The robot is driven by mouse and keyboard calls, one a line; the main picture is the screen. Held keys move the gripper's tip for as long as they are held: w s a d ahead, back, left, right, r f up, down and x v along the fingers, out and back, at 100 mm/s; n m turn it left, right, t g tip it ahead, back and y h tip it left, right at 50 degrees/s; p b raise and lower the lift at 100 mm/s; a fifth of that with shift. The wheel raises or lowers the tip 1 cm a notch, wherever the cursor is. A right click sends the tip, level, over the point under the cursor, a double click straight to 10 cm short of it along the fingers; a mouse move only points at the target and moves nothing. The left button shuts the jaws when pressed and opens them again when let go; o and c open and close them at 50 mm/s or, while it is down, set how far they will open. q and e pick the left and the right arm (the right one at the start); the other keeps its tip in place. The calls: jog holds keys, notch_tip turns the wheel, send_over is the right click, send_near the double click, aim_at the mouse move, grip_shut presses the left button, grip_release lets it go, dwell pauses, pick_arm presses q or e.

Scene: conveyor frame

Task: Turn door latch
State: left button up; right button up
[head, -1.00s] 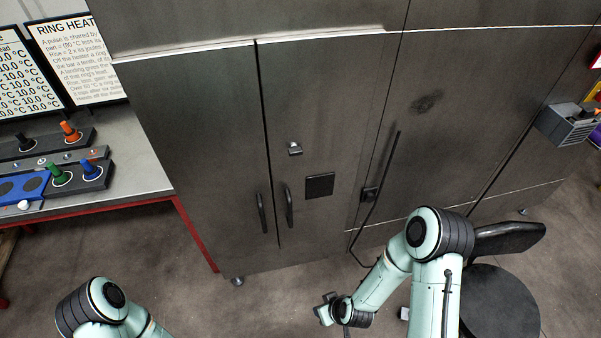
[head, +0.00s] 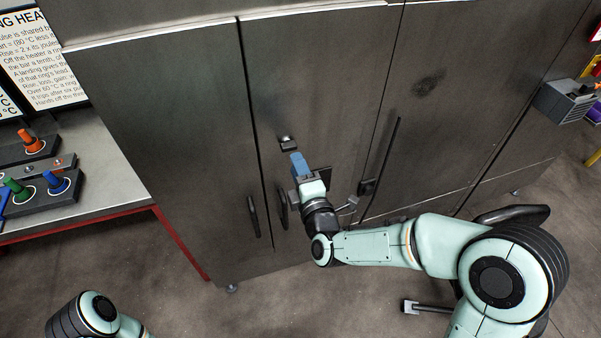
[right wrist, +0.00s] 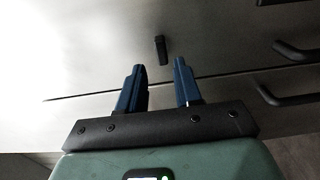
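The door latch (head: 288,143) is a small metal and dark fitting on the right-hand door of the grey steel cabinet. In the right wrist view it is a short dark bar (right wrist: 160,49), ahead of the gap between my fingers. My right gripper (head: 297,160) is just below the latch in the head view, its blue fingers pointing up towards it. In the right wrist view the fingers (right wrist: 160,75) are spread apart with nothing between them. The latch appears beyond the fingertips, apart from them. My left gripper is out of view; only part of my left arm shows at bottom left.
A long dark bar handle (head: 382,160) stands to the right. A bench (head: 118,180) with coloured knobs is at left. Open floor lies in front.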

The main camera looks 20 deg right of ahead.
aim_at(290, 150)
jog(key=w+p, duration=0.1)
jog(key=w, duration=0.3)
jog(key=shift+w+a+f, duration=0.1)
jog(key=shift+w, duration=0.85)
grip_shut()
jog(key=m, duration=0.4)
jog(key=shift+m, duration=0.3)
jog(key=m, duration=0.3)
jog(key=shift+m, duration=0.3)
jog(key=m, duration=0.9)
jog(key=shift+m, duration=0.3)
jog(key=shift+o, duration=1.2)
grip_release()
jog(key=shift+s, duration=0.1)
